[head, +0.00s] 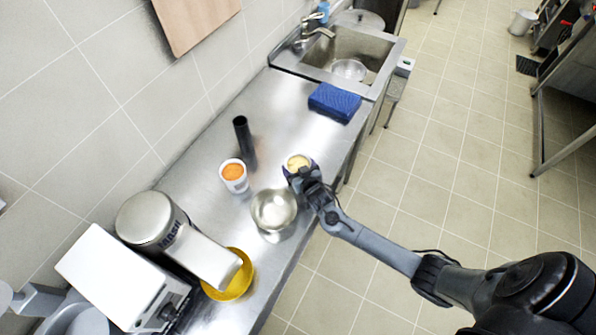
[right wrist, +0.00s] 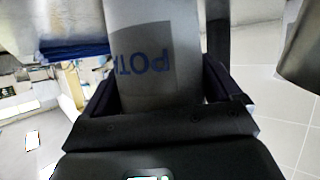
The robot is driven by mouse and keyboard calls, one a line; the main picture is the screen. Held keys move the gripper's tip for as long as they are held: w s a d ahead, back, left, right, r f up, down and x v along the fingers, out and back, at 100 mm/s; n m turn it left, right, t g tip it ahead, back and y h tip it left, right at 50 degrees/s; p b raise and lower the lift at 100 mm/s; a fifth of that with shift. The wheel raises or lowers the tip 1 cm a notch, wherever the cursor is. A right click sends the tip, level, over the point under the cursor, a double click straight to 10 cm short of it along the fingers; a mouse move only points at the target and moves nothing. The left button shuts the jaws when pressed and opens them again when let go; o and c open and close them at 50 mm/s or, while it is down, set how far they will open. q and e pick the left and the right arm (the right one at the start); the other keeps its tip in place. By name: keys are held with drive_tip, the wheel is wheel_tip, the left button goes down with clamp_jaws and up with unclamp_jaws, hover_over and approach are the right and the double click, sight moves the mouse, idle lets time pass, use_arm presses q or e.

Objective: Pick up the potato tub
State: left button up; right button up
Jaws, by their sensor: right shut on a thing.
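The potato tub (head: 298,161) is a small round tub with pale yellow contents, near the front edge of the steel counter. My right gripper (head: 297,174) is shut on it from the counter's front side and hides part of its wall. In the right wrist view the tub (right wrist: 150,60) is grey, with blue upside-down letters "POT", and sits between the two dark fingers. I cannot tell whether its base touches the counter. My left gripper is not in view.
A metal bowl (head: 270,212) stands close beside the tub. A white tub with orange contents (head: 234,180) and a black cylinder (head: 243,140) stand behind. A blue cloth (head: 334,102) lies near the sink (head: 375,50). A yellow bowl (head: 248,270) sits under a machine (head: 110,270).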

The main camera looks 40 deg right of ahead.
sight(294, 155)
drive_tip(key=shift+r, duration=0.2)
drive_tip(key=shift+r, duration=0.5)
wheel_tip(294, 155, up, 2)
drive_tip(key=shift+r, duration=0.25)
drive_tip(key=s+d+r, duration=0.7)
drive_tip(key=d, duration=0.2)
drive_tip(key=shift+d, duration=0.2)
drive_tip(key=shift+r, duration=0.1)
